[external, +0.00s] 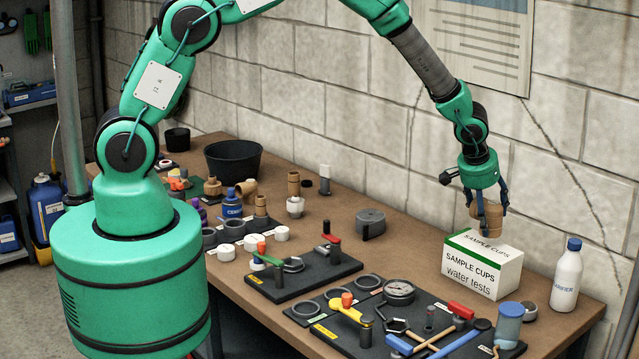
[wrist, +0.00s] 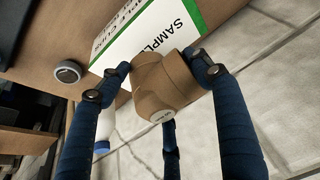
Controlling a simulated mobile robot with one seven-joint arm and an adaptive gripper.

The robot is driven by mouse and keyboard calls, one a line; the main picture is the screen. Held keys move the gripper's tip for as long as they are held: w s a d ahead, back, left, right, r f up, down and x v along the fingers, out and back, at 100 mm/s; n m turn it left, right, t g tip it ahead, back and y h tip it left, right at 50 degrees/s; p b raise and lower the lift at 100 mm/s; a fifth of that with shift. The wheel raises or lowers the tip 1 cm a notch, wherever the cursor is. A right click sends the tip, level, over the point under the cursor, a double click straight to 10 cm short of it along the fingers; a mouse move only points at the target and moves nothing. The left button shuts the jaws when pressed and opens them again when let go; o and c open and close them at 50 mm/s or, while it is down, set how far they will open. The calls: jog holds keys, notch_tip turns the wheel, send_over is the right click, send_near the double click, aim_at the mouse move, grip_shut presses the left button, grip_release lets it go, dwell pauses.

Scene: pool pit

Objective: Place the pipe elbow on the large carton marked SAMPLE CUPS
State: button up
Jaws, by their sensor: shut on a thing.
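The pipe elbow (external: 488,217) is a tan-brown fitting held in my gripper (external: 487,208), whose dark blue fingers are shut on it. It hangs over the large white carton (external: 482,272) with green edging, marked SAMPLE CUPS and water tests, near the right end of the bench. In the wrist view the elbow (wrist: 168,88) sits between the fingers, with the carton top (wrist: 150,35) beyond it, partly hidden. The elbow appears close above the carton's top; I cannot tell whether it touches.
A white bottle (external: 567,275) stands right of the carton, with a small grey round part (external: 529,310) near it. A black board with a gauge (external: 399,291), valves and tools lies in front. The block wall (external: 560,150) is close behind. Bare bench shows left of the carton.

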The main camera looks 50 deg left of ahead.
jog(key=shift+f+p, duration=0.35)
jog(key=shift+f, duration=1.4)
jog(key=shift+f, duration=0.1)
jog(key=o, duration=1.7)
jog(key=shift+s+r, duration=0.1)
jog(key=shift+r, duration=0.45)
jog(key=b+v, duration=0.1)
jog(key=v, duration=1)
jog(key=shift+s, duration=0.15)
